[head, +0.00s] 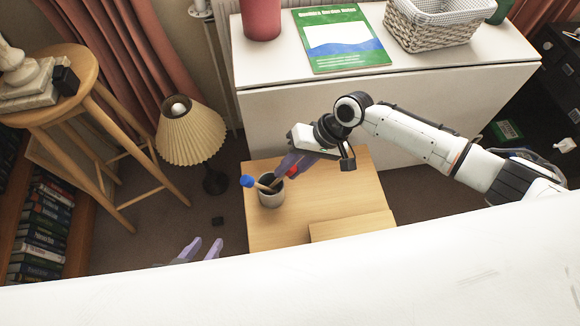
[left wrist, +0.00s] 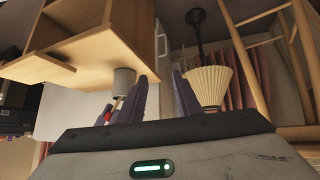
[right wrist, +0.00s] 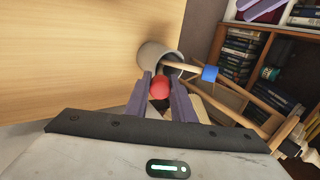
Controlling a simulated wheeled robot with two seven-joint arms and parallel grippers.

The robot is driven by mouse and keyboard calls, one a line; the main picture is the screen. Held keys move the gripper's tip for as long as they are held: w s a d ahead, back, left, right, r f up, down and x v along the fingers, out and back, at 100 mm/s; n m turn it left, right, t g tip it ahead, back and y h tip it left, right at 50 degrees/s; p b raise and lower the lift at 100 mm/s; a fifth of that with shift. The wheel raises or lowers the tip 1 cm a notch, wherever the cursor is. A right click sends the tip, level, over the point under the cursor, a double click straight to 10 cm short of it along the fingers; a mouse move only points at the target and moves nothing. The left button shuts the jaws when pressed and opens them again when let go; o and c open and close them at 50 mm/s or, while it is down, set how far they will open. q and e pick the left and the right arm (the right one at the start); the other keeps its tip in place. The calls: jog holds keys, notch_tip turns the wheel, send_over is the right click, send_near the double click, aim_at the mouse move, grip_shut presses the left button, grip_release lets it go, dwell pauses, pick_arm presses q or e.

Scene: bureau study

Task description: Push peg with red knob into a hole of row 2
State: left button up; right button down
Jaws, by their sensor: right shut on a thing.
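The peg with the red knob (right wrist: 159,88) is between the fingers of my right gripper (right wrist: 161,97), which is shut on it. In the head view, the red knob (head: 293,172) shows beside my right gripper (head: 283,167), at the grey cup (head: 270,199). The peg's lower part is hidden, so I cannot tell how far it is inside the cup. A peg with a blue knob (head: 247,181) leans out of the cup. My left gripper (head: 203,250) is open and empty, left of the small wooden table (head: 270,235). I can make out no holes or rows.
A raised wooden ledge (head: 352,227) is at the table's front right. A pleated lamp (head: 191,134) and a wooden stool (head: 90,110) stand to the left. A white cabinet (head: 330,110) stands behind, with a green book (head: 340,38) and a basket (head: 432,28) on top.

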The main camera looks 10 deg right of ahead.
pick_arm(q)
jog(key=shift+w+r, duration=0.1)
jog(key=shift+w, duration=0.05)
